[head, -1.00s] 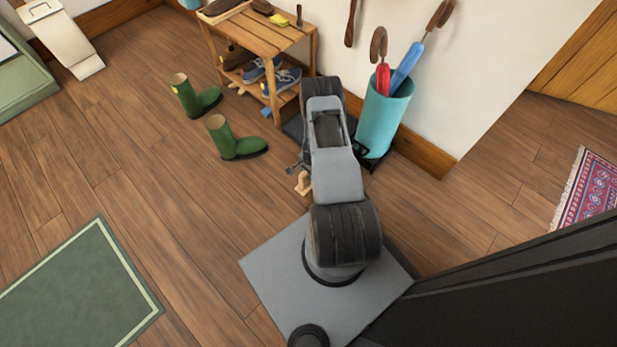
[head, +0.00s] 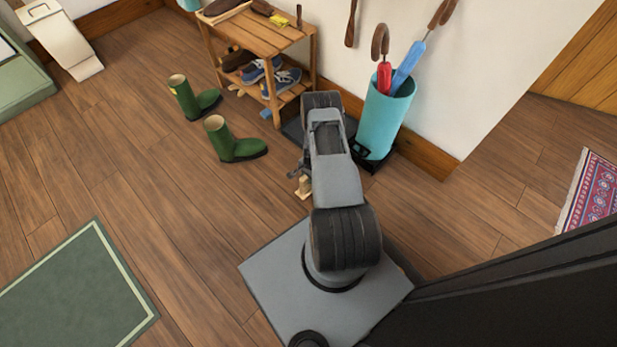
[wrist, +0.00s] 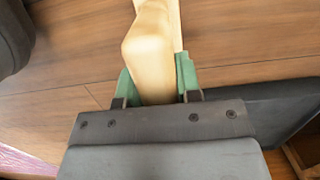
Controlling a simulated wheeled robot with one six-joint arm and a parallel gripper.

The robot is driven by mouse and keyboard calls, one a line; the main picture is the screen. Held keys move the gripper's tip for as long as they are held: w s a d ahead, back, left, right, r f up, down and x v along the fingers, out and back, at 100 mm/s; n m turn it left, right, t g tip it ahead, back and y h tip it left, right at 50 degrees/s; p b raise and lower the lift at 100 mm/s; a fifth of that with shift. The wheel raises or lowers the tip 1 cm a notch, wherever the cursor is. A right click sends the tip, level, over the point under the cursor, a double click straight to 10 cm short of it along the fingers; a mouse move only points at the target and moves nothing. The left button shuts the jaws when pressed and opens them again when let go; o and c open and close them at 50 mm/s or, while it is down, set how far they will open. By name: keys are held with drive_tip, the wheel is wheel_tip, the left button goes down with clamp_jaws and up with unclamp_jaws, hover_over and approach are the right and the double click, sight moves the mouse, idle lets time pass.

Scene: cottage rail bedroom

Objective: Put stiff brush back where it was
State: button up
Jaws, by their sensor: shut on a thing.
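My gripper (wrist: 152,85) is shut on a pale wooden piece, which I take to be the stiff brush (wrist: 150,45). Its smooth wood lies between the green fingers and runs up past the top of the wrist view. No bristles show there. In the head view the same pale wood (head: 303,187) shows small, just left of my arm and low over the floor. My gripper is mostly hidden behind the arm in that view.
A wooden shoe rack (head: 262,38) holds shoes, brushes and a yellow item. Green boots (head: 232,142) stand left of my arm. A teal umbrella stand (head: 382,122) is to the right, near a dark tray (head: 294,130). Floor at left is clear up to a green rug (head: 75,290).

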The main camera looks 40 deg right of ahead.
drive_tip(key=o, duration=1)
drive_tip(key=shift+c, duration=0.2)
drive_tip(key=r+p, duration=0.1)
drive_tip(key=r, duration=0.3)
drive_tip(key=d+r+p, duration=0.1)
drive_tip(key=r+p, duration=0.1)
drive_tip(key=r, duration=0.1)
drive_tip(key=r+p, duration=0.2)
drive_tip(key=r, duration=0.2)
drive_tip(key=shift+w+d+r, duration=0.2)
drive_tip(key=shift+d+r, duration=0.1)
drive_tip(key=shift+d, duration=0.05)
drive_tip(key=w+a+r+n, duration=0.1)
drive_tip(key=a+r+n, duration=0.15)
drive_tip(key=r, duration=0.65)
drive_tip(key=w+a+r+n+t+h, duration=0.15)
drive_tip(key=a+r, duration=0.25)
drive_tip(key=r, duration=0.6)
drive_tip(key=w+a+r+n+y, duration=0.1)
drive_tip(key=w+a+r+n, duration=0.15)
drive_tip(key=r, duration=0.65)
drive_tip(key=s+a+r+n, duration=0.4)
drive_tip(key=s+a+r, duration=0.2)
drive_tip(key=s+r, duration=0.2)
drive_tip(key=s+a+r+n+t+h, duration=0.1)
drive_tip(key=s+a+r+n, duration=0.4)
drive_tip(key=s+r, duration=0.3)
drive_tip(key=shift+s+a+r, duration=0.4)
drive_tip(key=shift+s+a, duration=0.3)
drive_tip(key=shift+a, duration=0.05)
